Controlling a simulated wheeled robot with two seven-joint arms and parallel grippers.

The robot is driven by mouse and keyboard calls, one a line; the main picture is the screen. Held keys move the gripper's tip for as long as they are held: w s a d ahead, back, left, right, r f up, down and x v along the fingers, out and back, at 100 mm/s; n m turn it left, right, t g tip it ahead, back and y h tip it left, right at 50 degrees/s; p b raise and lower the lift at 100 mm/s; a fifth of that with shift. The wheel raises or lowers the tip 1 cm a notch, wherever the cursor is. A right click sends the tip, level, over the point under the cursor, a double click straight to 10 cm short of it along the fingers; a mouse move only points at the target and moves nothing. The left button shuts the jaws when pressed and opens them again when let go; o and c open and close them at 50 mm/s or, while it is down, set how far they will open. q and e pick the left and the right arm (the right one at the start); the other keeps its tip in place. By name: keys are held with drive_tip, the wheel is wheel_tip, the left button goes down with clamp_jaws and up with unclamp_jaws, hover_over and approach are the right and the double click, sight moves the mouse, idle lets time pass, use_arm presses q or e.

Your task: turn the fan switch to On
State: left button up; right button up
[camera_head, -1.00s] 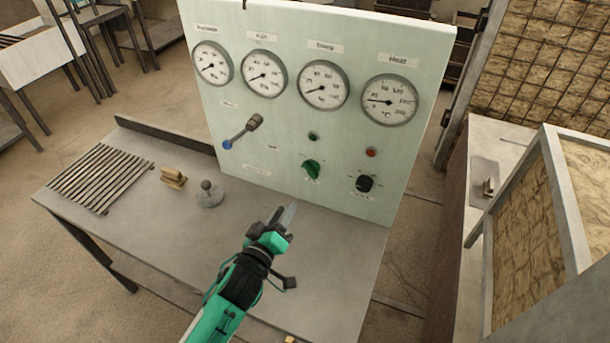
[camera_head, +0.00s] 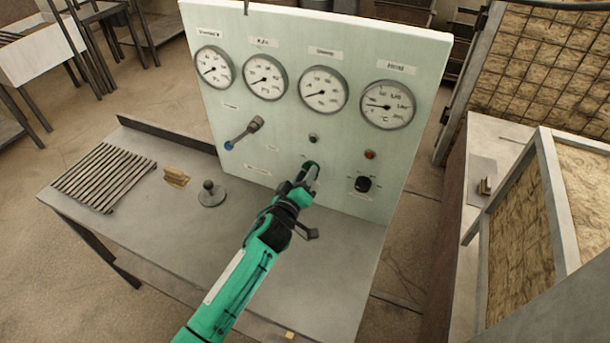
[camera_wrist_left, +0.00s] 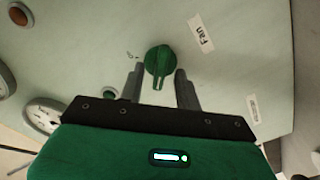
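The fan switch is a green rotary knob (camera_wrist_left: 158,62) on the pale green control panel (camera_head: 240,90). A "Fan" label (camera_wrist_left: 201,33) is beside it in the left wrist view. My left gripper (camera_wrist_left: 160,88) is open, with one finger on each side of the knob and visible gaps between. In the head view, the left gripper (camera_head: 308,176) reaches the panel and covers most of the green knob (camera_head: 311,164). My right gripper does not show in either view.
A black knob (camera_head: 363,184) and a red lamp (camera_head: 370,154) are right of the green knob. A blue-tipped lever (camera_head: 243,133) is to its left, and gauges (camera_head: 324,88) are above. A stamp-like object (camera_head: 211,194) and a wooden block (camera_head: 176,177) stand on the table (camera_head: 160,240).

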use_arm(q)
clamp_jaws()
drive_tip(key=shift+m, duration=0.3)
drive_tip(key=shift+s+d+m, duration=0.1)
drive_tip(key=shift+d+m, duration=0.05)
drive_tip(key=shift+m, duration=4.15)
drive_tip(key=shift+s+d+m, duration=0.1)
drive_tip(key=shift+d+m, duration=0.05)
drive_tip(key=shift+m, duration=4.15)
